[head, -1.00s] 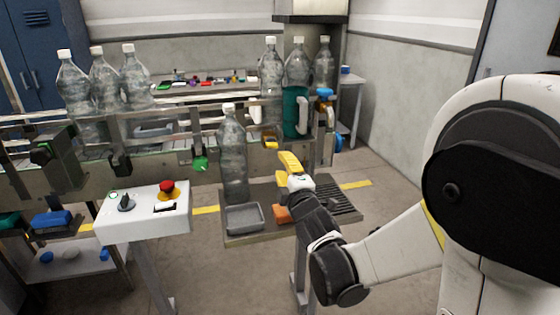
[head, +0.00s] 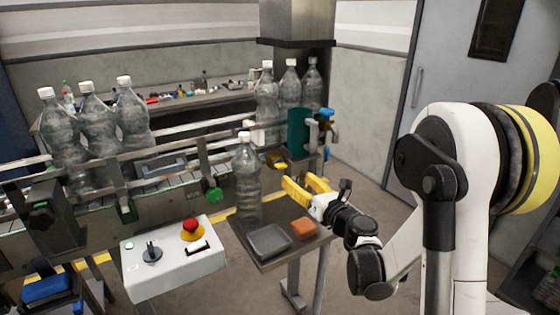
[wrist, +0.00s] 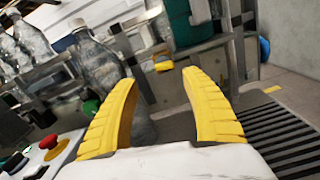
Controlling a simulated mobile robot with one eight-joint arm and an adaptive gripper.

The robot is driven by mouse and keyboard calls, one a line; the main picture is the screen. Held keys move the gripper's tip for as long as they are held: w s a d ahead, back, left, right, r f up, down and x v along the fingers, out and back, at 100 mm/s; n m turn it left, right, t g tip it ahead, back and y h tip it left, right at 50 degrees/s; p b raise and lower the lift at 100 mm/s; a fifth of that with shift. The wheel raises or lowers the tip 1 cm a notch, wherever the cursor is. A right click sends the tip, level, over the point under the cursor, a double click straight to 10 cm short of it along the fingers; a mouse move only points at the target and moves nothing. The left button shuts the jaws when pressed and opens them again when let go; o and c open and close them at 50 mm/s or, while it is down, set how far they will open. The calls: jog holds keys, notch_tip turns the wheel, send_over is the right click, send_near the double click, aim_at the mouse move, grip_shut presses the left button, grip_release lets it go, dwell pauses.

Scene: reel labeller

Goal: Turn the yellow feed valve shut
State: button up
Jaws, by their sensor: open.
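The yellow feed valve (head: 276,160) is a small yellow handle low on the machine's front rail, just left of the green reel (head: 299,132). It also shows in the wrist view (wrist: 163,63), beyond and between my fingertips. My gripper (head: 300,182) has yellow fingers, is open and empty, and hangs over the small side table, on the near side of the valve and apart from it. In the wrist view my gripper (wrist: 160,80) has its fingers spread wide.
A clear bottle (head: 247,180) stands close left of my gripper. The side table (head: 290,250) holds a grey tray (head: 268,242) and an orange block (head: 303,228). A control box (head: 172,262) with a red button stands at the near left. Blue fittings (head: 327,113) sit right of the reel.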

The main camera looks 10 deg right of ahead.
aim_at(283, 167)
jog(key=shift+n, duration=0.3)
jog(key=x, duration=0.3)
jog(key=b+x, duration=0.1)
jog(key=x, duration=0.3)
jog(key=b+x, duration=0.1)
jog(key=x, duration=0.2)
jog(key=shift+w+d+f, duration=0.2)
jog(key=shift+w+f, duration=0.2)
jog(key=c, duration=1.2)
